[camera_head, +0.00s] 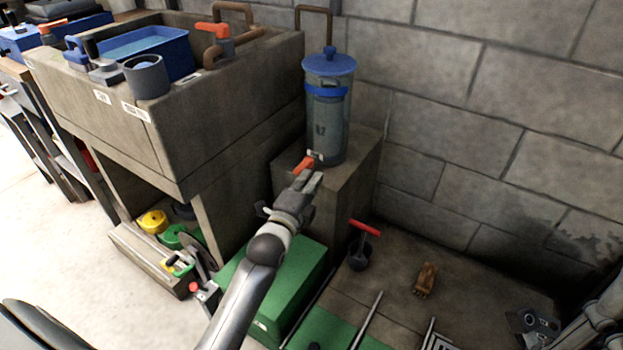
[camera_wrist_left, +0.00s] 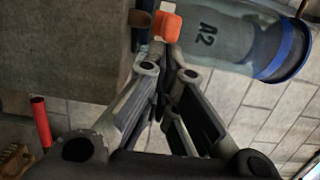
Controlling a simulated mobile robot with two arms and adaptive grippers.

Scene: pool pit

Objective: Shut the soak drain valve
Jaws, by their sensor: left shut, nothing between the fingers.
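The soak drain valve shows as an orange lever (camera_head: 304,166) low on the front of a clear cylinder (camera_head: 328,125) marked "A2" in the wrist view, with a blue lid and blue band. The cylinder stands upright on a concrete block (camera_head: 345,180). My left gripper (camera_head: 312,180) is shut and empty, its tips right by the lever. In the left wrist view the orange lever (camera_wrist_left: 166,27) lies just beyond the fingertips (camera_wrist_left: 168,52). I cannot tell whether they touch it.
A concrete trough bench (camera_head: 200,130) with a blue basin (camera_head: 150,50) and another orange-handled valve (camera_head: 213,30) stands at the left. A green box (camera_head: 295,265) lies below my arm. A red-handled tool in a dark pot (camera_head: 358,255) and a wooden brush (camera_head: 426,280) are on the floor.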

